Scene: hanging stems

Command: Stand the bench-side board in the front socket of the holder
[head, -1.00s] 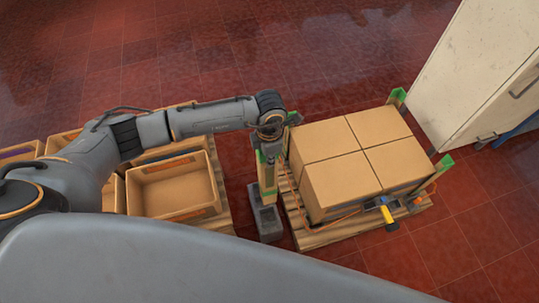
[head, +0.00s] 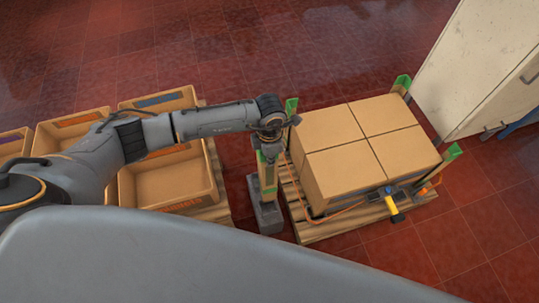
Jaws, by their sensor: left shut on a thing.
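My left gripper (head: 269,148) is shut on an upright tan board (head: 268,177) with green near its ends. The board stands above the grey block-like holder (head: 265,218), between the crates and the loaded pallet. Its lower end meets the holder in the picture, but I cannot tell whether it is inside a socket or just over it. The holder's sockets are mostly hidden by the board and are too small to tell apart. My right gripper is not in view.
Brown cartons (head: 365,150) sit on a wooden pallet (head: 325,228) just right of the holder, with green-topped corner boards (head: 452,153) around them. A yellow-handled tool (head: 392,204) and orange strap are at their front. Open crates (head: 170,178) stand left. A pale cabinet (head: 480,65) is at right.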

